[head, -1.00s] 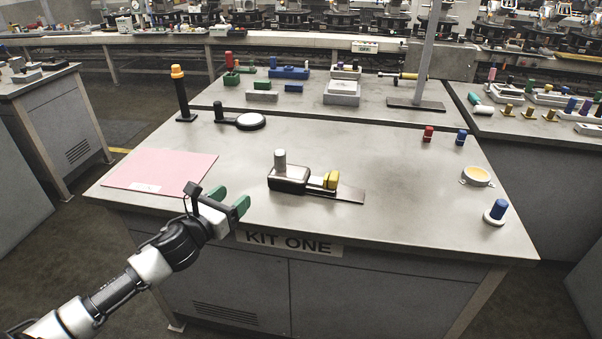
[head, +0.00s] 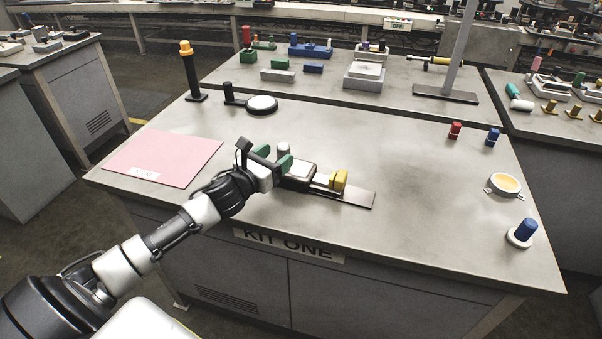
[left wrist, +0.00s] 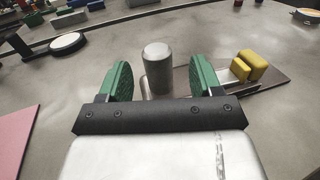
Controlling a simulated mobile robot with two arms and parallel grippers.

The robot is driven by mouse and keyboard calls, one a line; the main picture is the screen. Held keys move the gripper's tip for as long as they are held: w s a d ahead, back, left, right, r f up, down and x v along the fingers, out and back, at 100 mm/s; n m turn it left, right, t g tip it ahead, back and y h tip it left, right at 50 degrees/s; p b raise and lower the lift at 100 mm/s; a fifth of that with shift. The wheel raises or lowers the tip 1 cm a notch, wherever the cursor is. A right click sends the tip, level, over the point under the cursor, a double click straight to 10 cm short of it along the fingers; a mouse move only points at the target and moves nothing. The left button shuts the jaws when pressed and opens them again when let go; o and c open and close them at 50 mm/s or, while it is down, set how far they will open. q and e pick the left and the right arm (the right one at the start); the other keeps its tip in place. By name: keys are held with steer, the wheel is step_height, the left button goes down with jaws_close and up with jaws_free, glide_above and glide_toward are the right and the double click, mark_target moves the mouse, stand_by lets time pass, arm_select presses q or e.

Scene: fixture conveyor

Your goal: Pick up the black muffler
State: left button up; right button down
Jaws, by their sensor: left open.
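A low black block with a silver top (head: 299,174), which I take for the black muffler, lies on the near table with an upright grey cylinder (head: 283,150) at its left end. A flat metal strip with yellow blocks (head: 338,180) extends to its right. My left gripper (head: 272,161) is open at the block's left end and partly covers it. In the left wrist view, the grey cylinder (left wrist: 157,68) stands between the green fingers, with a gap on both sides. The gripper hides most of the block there. My right gripper is not in view.
A pink sheet (head: 163,158) lies to the left. A black post with an orange top (head: 192,72) and a round white pad (head: 262,104) stand behind. Red (head: 455,131) and blue (head: 492,137) pegs stand at right. The table's middle right is clear.

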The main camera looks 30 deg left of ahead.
mark_target(287, 144)
arm_select(q)
steer(key=shift+w+d+r+p, duration=0.15)
steer(key=shift+w+p, duration=0.2)
steer(key=shift+w, duration=1.05)
steer(key=shift+w+r+p, duration=0.1)
steer(key=shift+w+p, duration=0.2)
steer(key=shift+w, duration=1.1)
steer(key=shift+c, duration=0.5)
jaws_close()
